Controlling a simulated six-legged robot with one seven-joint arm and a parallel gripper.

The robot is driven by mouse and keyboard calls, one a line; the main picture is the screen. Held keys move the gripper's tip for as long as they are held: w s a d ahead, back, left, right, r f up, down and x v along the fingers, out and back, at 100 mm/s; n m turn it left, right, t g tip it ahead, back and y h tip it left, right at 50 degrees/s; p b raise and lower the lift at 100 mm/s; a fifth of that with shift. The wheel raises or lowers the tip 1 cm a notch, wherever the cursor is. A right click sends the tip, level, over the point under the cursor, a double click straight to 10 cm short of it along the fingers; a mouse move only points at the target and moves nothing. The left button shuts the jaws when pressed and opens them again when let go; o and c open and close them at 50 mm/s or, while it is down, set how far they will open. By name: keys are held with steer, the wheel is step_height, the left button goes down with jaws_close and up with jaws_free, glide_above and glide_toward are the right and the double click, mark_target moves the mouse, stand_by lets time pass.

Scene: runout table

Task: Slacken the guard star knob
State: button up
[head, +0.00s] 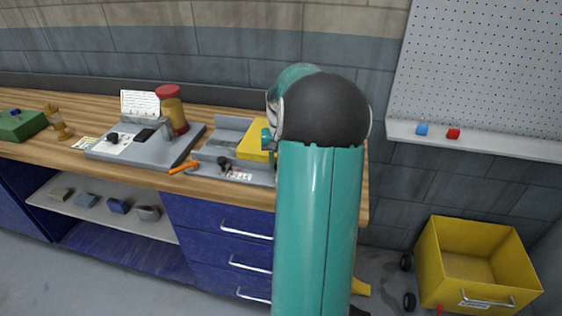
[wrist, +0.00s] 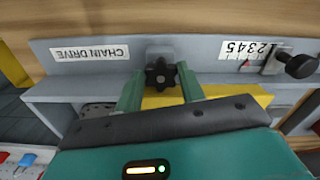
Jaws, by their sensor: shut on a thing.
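The black star knob (wrist: 161,76) sits on the front of a grey machine plate in the wrist view, between the two green fingers of my gripper (wrist: 160,88). The fingers stand one on each side of the knob, shut on its lobes. Part of the yellow guard (wrist: 220,96) shows behind the fingers. In the head view the yellow guard (head: 255,148) stands on the grey machine bed at the right end of the bench.
A second black knob (wrist: 299,65) sticks out right of the number scale in the wrist view. A grey machine with a red-topped jar (head: 172,112) stands left. A yellow crate (head: 480,268) is on the floor.

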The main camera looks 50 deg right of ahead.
steer(key=shift+n, duration=1)
steer(key=shift+r, duration=0.1)
steer(key=o, duration=1)
steer(key=shift+c, duration=0.2)
step_height(320, 180, up, 14)
